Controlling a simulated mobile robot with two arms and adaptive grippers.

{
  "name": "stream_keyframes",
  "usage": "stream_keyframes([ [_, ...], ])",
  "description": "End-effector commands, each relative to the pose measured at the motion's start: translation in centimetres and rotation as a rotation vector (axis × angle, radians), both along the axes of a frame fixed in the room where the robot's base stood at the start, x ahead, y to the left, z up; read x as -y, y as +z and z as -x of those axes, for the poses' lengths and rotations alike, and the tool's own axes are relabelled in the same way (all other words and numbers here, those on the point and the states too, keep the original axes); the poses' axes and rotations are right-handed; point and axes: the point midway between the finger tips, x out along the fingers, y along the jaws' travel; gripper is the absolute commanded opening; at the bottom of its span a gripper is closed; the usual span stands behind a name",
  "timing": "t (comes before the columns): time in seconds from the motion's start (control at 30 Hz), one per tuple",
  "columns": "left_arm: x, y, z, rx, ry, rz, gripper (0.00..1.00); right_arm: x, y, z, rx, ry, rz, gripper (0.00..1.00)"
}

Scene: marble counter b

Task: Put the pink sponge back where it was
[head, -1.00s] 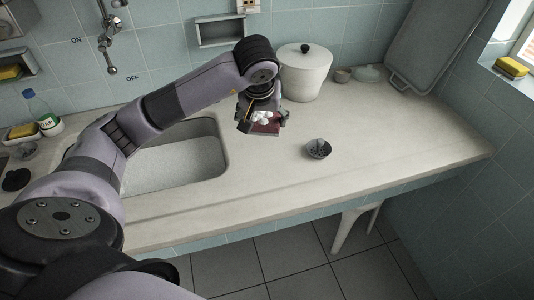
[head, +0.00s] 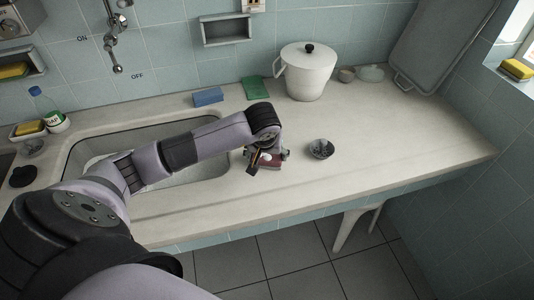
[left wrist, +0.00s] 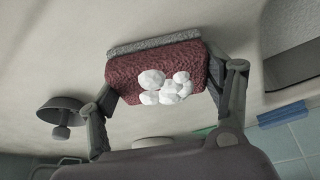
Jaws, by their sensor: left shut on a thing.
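The pink sponge (left wrist: 150,78) is dark pinkish red with a grey scouring layer and several white foam lumps on its face. My left gripper (head: 267,159) is shut on it, one finger at each end, as the left wrist view shows. In the head view the sponge (head: 269,161) shows partly below the gripper, over the counter (head: 390,135) between the sink and a small dark strainer (head: 320,149). I cannot tell whether it touches the counter. My right gripper is not in view.
The sink (head: 200,178) is left of the gripper. Behind are a blue sponge (head: 208,96), a green sponge (head: 254,89) and a white lidded pot (head: 306,73). The wall niche (head: 226,29) looks empty. A grey tray (head: 440,45) leans at the back right. The right counter is clear.

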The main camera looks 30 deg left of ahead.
Motion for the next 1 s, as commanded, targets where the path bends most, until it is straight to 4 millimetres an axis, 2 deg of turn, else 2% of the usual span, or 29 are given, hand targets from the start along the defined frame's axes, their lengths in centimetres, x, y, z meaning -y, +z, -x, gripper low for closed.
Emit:
stream_keyframes([
  [0.2, 0.0, -0.5, 0.0, -0.001, -0.001, -0.001, 0.50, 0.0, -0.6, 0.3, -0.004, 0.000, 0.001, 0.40],
  [0.23, 0.0, -0.3, 0.0, 0.000, 0.000, -0.001, 0.74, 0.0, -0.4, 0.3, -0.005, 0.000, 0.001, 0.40],
  [0.5, 0.0, -0.3, 0.0, -0.001, 0.000, 0.000, 0.93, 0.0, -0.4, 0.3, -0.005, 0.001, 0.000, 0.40],
  [0.83, 0.0, -0.1, 0.0, -0.001, 0.000, 0.000, 0.93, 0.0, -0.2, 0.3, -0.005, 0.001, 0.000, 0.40],
  [1.0, 0.2, 1.3, 0.3, 0.004, 0.000, -0.001, 0.93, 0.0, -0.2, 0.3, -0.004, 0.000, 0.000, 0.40],
])
